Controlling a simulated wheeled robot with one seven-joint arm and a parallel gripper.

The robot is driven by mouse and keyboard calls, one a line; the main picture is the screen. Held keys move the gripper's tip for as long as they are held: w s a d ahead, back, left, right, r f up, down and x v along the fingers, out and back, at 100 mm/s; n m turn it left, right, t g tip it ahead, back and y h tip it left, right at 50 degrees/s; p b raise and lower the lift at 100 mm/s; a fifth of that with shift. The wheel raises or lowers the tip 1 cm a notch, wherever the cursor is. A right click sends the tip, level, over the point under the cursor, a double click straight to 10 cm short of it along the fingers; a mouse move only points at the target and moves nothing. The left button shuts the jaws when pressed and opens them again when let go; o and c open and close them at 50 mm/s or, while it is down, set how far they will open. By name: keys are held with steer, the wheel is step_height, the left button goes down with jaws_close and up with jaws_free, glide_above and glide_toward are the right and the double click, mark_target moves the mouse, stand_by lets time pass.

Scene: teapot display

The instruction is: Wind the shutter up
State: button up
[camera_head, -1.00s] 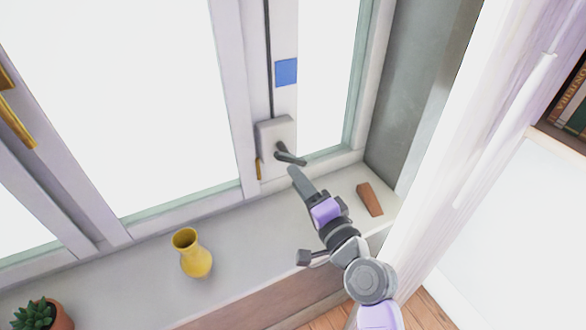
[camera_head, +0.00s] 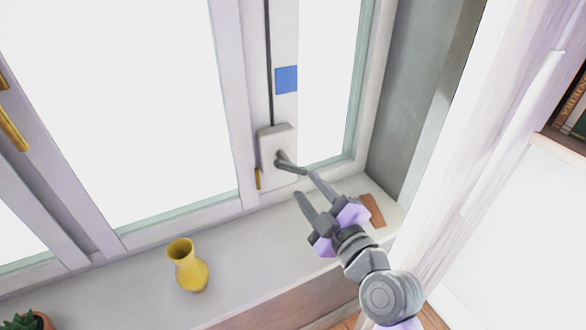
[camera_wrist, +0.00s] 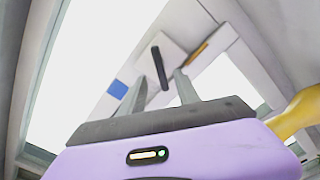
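The shutter winder is a pale box (camera_head: 271,142) on the window frame with a dark grey crank handle (camera_head: 290,165) pointing right and slightly down. A dark cord or strap (camera_head: 268,60) runs up from the box. My gripper (camera_head: 307,184) is open below and to the right of the crank, with its upper finger close to the handle's tip; I cannot tell whether they touch. In the wrist view the crank (camera_wrist: 159,68) shows beyond and between my two open fingers (camera_wrist: 160,85). Nothing is between the fingertips.
A blue square (camera_head: 286,80) is on the frame above the box. On the sill (camera_head: 235,250) stand a yellow vase (camera_head: 188,268) and a potted succulent (camera_head: 28,322). A brown wedge (camera_head: 372,210) lies right of my gripper. A wall (camera_head: 415,110) bounds the right side.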

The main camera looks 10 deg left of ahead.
mark_target(295, 171)
steer(key=shift+w+a, duration=0.3)
steer(key=shift+w, duration=0.15)
steer(key=p+x, duration=0.1)
steer(key=x, duration=0.5)
steer(key=shift+w+a, duration=0.2)
steer(key=shift+w, duration=0.1)
jaws_close()
